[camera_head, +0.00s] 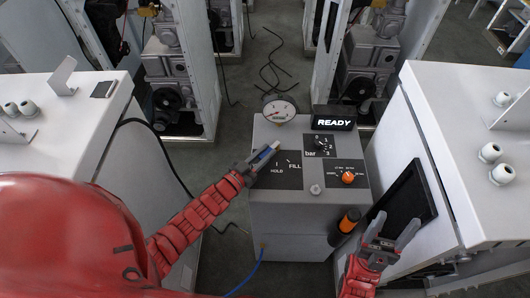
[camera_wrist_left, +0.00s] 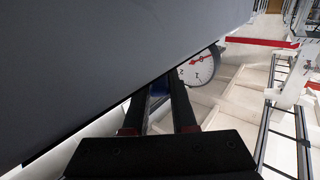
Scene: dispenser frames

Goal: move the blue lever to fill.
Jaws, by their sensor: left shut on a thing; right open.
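The grey dispenser box (camera_head: 308,210) stands in the middle of the head view. Its dark left plate carries the marks HOLD and FILL (camera_head: 295,166). The blue lever (camera_head: 264,152) is at the upper left of this plate, partly covered by my fingers. My left gripper (camera_head: 262,157) is shut on the blue lever. In the left wrist view a little blue of the lever shows between the fingers (camera_wrist_left: 160,88). My right gripper (camera_head: 388,235) is open and empty, to the right of the box front. Which mark the lever points at is unclear.
A round gauge (camera_head: 280,110) and a READY display (camera_head: 333,118) stand at the back of the box. A bar dial (camera_head: 320,144) and an orange knob (camera_head: 348,177) are to the right. An orange-capped black cylinder (camera_head: 349,221) is at the front right corner. White cabinets flank both sides.

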